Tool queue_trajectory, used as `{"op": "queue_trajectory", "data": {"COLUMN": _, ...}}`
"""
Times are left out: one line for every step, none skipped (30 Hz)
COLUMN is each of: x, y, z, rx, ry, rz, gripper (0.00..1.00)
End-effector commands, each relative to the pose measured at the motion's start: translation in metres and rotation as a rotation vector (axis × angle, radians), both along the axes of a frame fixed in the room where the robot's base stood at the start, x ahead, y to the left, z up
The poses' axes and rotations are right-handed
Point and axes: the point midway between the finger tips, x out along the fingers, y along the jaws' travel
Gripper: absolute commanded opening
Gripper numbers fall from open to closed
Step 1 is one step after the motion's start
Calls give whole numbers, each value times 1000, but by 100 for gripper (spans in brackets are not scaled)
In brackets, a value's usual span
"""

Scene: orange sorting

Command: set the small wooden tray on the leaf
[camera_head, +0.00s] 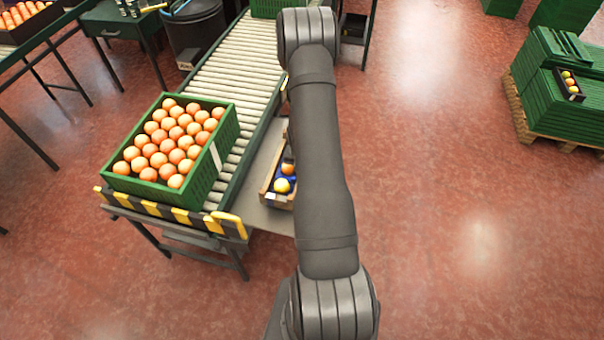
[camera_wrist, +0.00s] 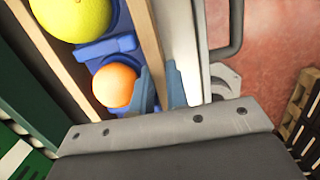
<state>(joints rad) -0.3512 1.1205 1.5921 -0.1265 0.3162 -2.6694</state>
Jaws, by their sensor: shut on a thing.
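The small wooden tray (camera_head: 286,203) shows partly from behind my arm in the head view, with fruit on a blue insert. In the wrist view its wooden wall (camera_wrist: 147,38) runs beside a yellow fruit (camera_wrist: 72,14) and an orange (camera_wrist: 114,84). My gripper (camera_wrist: 160,90) is shut on this wall, one finger on each side. The leaf (camera_head: 262,222) is the flat grey plate along the conveyor's right side. The tray appears over it; I cannot tell whether they touch. My fingers are hidden in the head view.
A green crate of oranges (camera_head: 221,146) stands on the roller conveyor (camera_head: 238,62), left of the tray. A yellow-and-black striped bar (camera_head: 180,214) crosses the conveyor's near end. Stacked green crates (camera_head: 565,100) stand on a pallet at right. The red floor between is clear.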

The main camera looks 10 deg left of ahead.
Motion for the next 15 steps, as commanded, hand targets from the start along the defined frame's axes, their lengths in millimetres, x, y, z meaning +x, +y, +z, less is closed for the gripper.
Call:
{"op": "queue_trajectory", "data": {"x": -1, "y": 0, "z": -8, "rx": 0, "ry": 1, "rz": 0, "gripper": 0}}
{"op": "queue_trajectory", "data": {"x": 0, "y": 0, "z": -12, "rx": 0, "ry": 1, "rz": -1, "gripper": 0}}
{"op": "queue_trajectory", "data": {"x": 0, "y": 0, "z": -17, "rx": 0, "ry": 1, "rz": -1, "gripper": 0}}
{"op": "queue_trajectory", "data": {"x": 0, "y": 0, "z": -21, "rx": 0, "ry": 1, "rz": -1, "gripper": 0}}
{"op": "queue_trajectory", "data": {"x": 0, "y": 0, "z": -23, "rx": 0, "ry": 0, "rz": -1, "gripper": 0}}
{"op": "queue_trajectory", "data": {"x": 0, "y": 0, "z": -25, "rx": 0, "ry": -1, "rz": -1, "gripper": 0}}
{"op": "queue_trajectory", "data": {"x": 1, "y": 0, "z": -26, "rx": 1, "ry": -1, "rz": -1, "gripper": 0}}
{"op": "queue_trajectory", "data": {"x": 1, "y": 0, "z": -26, "rx": 1, "ry": -2, "rz": -1, "gripper": 0}}
{"op": "queue_trajectory", "data": {"x": 1, "y": 0, "z": -26, "rx": 1, "ry": -2, "rz": -1, "gripper": 0}}
{"op": "queue_trajectory", "data": {"x": 1, "y": 0, "z": -25, "rx": 1, "ry": -2, "rz": -1, "gripper": 0}}
{"op": "queue_trajectory", "data": {"x": 1, "y": 0, "z": -25, "rx": 1, "ry": -2, "rz": -1, "gripper": 0}}
{"op": "queue_trajectory", "data": {"x": 1, "y": 0, "z": -25, "rx": 1, "ry": -2, "rz": -1, "gripper": 0}}
{"op": "queue_trajectory", "data": {"x": 1, "y": 0, "z": -25, "rx": 1, "ry": -2, "rz": -1, "gripper": 0}}
{"op": "queue_trajectory", "data": {"x": 1, "y": 0, "z": -26, "rx": 1, "ry": -2, "rz": -1, "gripper": 0}}
{"op": "queue_trajectory", "data": {"x": 0, "y": 0, "z": -27, "rx": 0, "ry": -1, "rz": -1, "gripper": 0}}
